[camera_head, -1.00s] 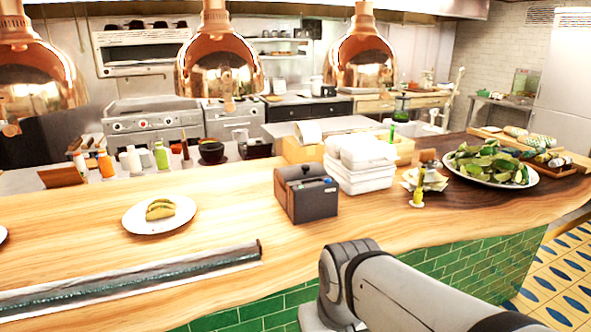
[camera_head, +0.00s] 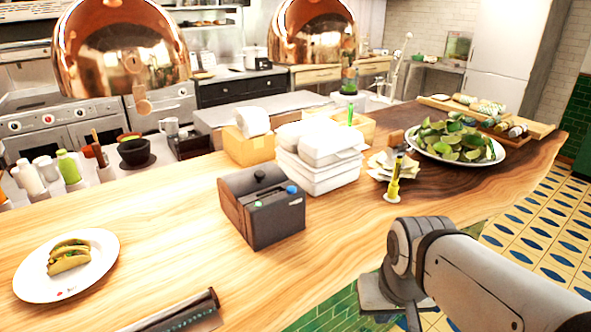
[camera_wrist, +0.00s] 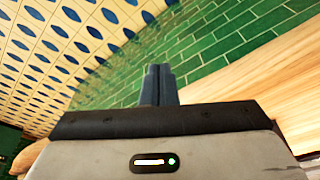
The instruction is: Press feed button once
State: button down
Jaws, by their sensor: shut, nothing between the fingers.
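A dark box-shaped machine (camera_head: 262,207), which looks like a ticket printer, stands on the wooden counter in the head view. The machine is not in the wrist view. In the head view my arm is at the lower right, apart from the machine, and the fingertips are not visible.
White takeout boxes (camera_head: 318,160) are stacked just right of the machine. A yellow bottle (camera_head: 394,186) and a plate of limes (camera_head: 455,140) stand farther right. A taco plate (camera_head: 68,265) is at left. Copper lamps (camera_head: 120,50) hang above. The counter (camera_head: 165,225) left of the machine is clear.

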notch_tip(320, 180, up, 21)
jog(key=m+t+y+p, duration=0.1)
jog(key=t+y+p, duration=0.4)
jog(key=p, duration=0.8)
send_over(291, 190)
jog(key=y, duration=0.1)
jog(key=shift+s+d+g+b, duration=0.2)
jog(key=shift+d+g+b, duration=0.1)
notch_tip(291, 190, down, 8)
jog(key=b, duration=0.6)
jog(key=shift+f+b, duration=0.4)
jog(key=shift+b, duration=0.3)
jog(key=shift+f+b, duration=0.45)
jog(key=shift+b, duration=0.2)
